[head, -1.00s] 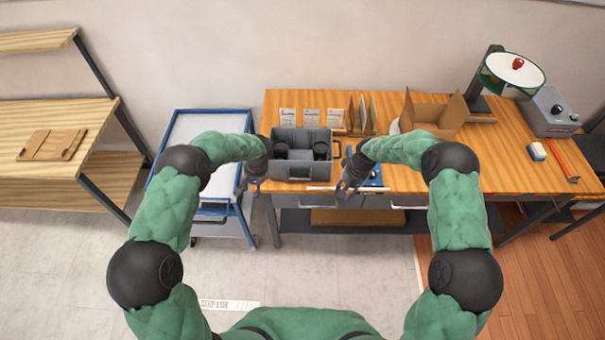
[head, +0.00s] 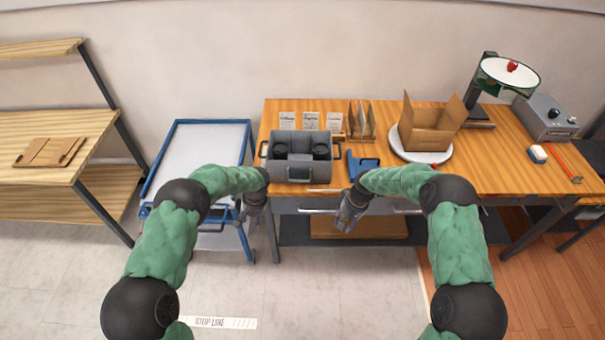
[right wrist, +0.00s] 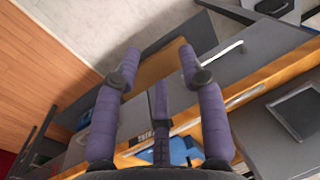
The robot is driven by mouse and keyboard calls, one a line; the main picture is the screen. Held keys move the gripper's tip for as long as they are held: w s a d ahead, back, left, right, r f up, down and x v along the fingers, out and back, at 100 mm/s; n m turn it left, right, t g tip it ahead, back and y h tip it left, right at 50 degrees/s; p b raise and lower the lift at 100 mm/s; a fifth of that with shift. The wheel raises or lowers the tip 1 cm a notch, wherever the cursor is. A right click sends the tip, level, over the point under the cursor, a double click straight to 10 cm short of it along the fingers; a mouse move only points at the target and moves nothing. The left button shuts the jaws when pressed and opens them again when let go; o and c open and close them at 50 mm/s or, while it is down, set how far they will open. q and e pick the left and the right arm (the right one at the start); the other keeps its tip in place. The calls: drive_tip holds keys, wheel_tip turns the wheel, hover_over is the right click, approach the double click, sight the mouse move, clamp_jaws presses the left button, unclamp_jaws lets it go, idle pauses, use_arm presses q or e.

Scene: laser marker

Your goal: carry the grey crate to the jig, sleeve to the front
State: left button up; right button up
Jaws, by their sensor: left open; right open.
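The grey crate (head: 273,174) stands upright on the left end of the wooden table. It holds dark round items and has a handle at each side. A framed panel, probably the sleeve, is on its front; it also shows in the right wrist view (right wrist: 299,110). A blue angled piece (head: 366,163), probably the jig, lies just right of the crate. My left gripper (head: 252,212) is open, apart from the crate, at its front left before the table edge. My right gripper (head: 347,216) is open and empty, in front of the table edge below the blue piece.
A blue-framed cart (head: 205,145) with a bare top stands left of the table (head: 490,150). Cards and upright dividers (head: 361,120) are behind the crate. An open carton (head: 430,135) sits on a round white plate (head: 400,152) to the right.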

use_arm(q)
drive_tip(key=shift+f, duration=0.2)
use_arm(e)
wheel_tip(320, 180, up, 12)
drive_tip(key=d, duration=0.2)
drive_tip(key=shift+d, duration=0.15)
use_arm(q)
drive_tip(key=shift+f, duration=0.1)
use_arm(e)
drive_tip(key=shift+f, duration=0.15)
